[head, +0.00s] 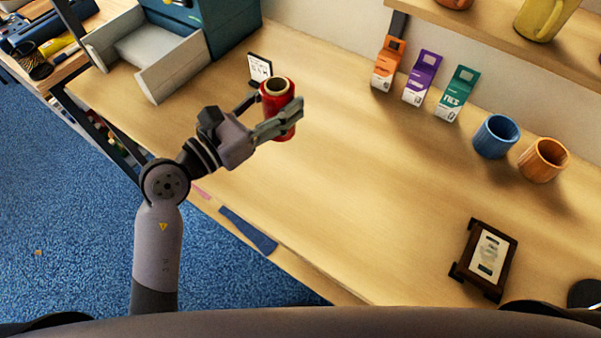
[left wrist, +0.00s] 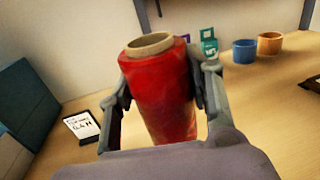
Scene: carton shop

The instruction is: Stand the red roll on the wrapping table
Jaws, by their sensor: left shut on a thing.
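The red roll (head: 278,108) is upright, with a pale hollow core at its top. My left gripper (head: 275,116) is shut on it, one finger on each side, over the left part of the wooden table (head: 330,190). In the left wrist view the roll (left wrist: 162,95) stands between the fingers of my left gripper (left wrist: 160,95), close to upright. Its lower end is hidden by the gripper, so I cannot tell whether it touches the table top. My right gripper is not in view.
A small black-framed card (head: 260,68) stands just behind the roll. A teal cabinet with an open drawer (head: 165,65) is at the left. Orange, purple and teal cartons (head: 421,80), a blue cup (head: 495,137) and an orange cup (head: 543,160) line the back. The table's middle is clear.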

